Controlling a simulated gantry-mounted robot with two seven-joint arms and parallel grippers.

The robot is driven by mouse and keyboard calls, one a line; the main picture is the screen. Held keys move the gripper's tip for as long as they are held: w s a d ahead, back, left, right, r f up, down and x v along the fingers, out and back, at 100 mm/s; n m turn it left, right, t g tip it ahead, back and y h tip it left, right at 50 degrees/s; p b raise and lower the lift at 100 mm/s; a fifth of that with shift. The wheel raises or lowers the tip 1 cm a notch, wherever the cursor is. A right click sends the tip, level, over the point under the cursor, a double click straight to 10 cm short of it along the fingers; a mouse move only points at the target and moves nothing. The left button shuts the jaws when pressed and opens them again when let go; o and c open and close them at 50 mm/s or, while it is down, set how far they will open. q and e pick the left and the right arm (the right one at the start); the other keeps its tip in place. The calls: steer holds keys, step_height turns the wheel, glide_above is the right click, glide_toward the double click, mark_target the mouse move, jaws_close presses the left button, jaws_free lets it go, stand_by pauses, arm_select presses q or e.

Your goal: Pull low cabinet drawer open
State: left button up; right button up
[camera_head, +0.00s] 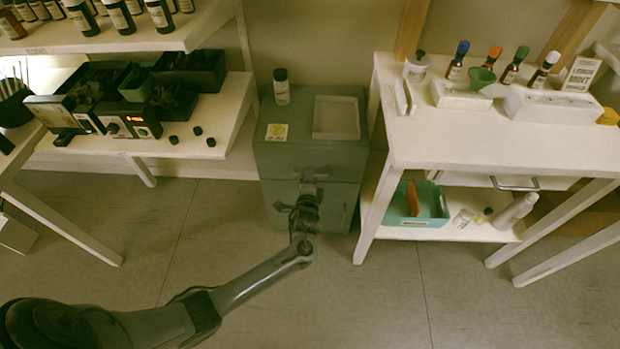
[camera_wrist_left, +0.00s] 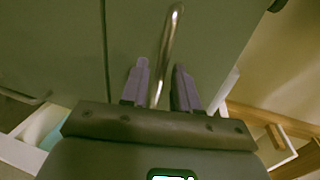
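The low grey-green cabinet (camera_head: 268,154) stands between the two white tables. Its drawer front (camera_head: 275,190) looks flush with the body, and my arm covers part of it. My left gripper (camera_head: 310,178) is at the drawer front, where it hides most of the handle. In the left wrist view, the metal bar handle (camera_wrist_left: 168,42) runs between the two purple fingers of this gripper (camera_wrist_left: 160,82). The fingers are apart, with a gap visible on the right side of the bar. My right gripper is in neither view.
On the cabinet top are a dark bottle (camera_head: 281,88), a yellow-marked card (camera_head: 277,132) and a white tray (camera_head: 336,134). A white table (camera_head: 470,145) with bottles stands close on the right. The floor (camera_head: 390,290) in front is clear.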

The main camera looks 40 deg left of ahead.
arm_select(q)
steer(key=shift+x, duration=0.8)
steer(key=shift+d, duration=0.1)
jaws_close()
